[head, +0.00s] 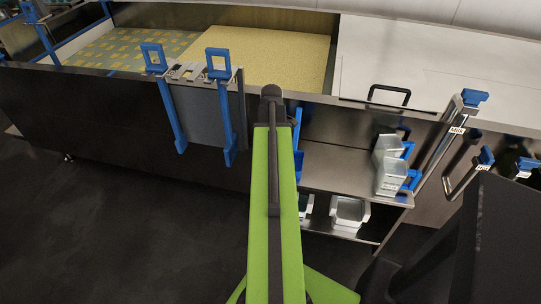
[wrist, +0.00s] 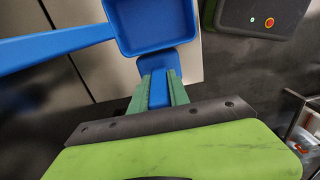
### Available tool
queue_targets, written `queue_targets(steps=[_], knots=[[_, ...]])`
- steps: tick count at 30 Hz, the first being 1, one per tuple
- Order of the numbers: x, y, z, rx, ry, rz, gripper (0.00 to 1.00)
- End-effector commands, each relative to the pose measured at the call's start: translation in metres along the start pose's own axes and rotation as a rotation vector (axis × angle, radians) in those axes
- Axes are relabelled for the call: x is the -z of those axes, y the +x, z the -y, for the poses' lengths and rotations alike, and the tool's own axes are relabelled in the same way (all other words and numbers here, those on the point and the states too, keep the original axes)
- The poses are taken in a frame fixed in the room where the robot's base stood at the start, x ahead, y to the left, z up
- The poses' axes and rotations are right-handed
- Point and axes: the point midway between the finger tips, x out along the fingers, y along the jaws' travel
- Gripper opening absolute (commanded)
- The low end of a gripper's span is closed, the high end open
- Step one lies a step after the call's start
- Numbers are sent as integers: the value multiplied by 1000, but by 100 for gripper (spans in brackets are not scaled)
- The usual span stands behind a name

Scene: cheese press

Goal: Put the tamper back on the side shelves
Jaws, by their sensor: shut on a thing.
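A blue tool, which I take to be the tamper (wrist: 150,22), fills the top of the wrist view. It has a square, shallow-rimmed head and a long bar reaching left. My gripper (wrist: 159,86) has its green fingers shut on the blue tab below the head. In the head view my green arm hides the gripper, and a bit of blue (head: 298,165) shows just right of the arm; I cannot tell whether it is the tamper. The side shelves (head: 325,162) are right of the arm, under the counter.
Metal containers with blue handles (head: 390,165) stand at the right of the upper shelf. More metal bins (head: 350,213) sit on the lower shelf. Blue-handled grey plates (head: 205,110) hang on the vat's front. Tools with blue ends (head: 474,97) jut out at right. Dark floor is clear at left.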

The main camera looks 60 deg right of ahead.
Motion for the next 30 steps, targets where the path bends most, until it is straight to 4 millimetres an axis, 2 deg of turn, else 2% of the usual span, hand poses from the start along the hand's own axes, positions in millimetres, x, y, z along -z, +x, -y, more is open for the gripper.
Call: queue_targets(steps=[10, 11, 15, 25, 30], knots=[[-5, 4, -3, 0, 9, 0, 0], [-6, 3, -3, 0, 9, 0, 24], [-6, 2, -3, 0, 10, 0, 42], [-7, 1, -3, 0, 11, 0, 43], [-7, -13, -3, 0, 11, 0, 43]])
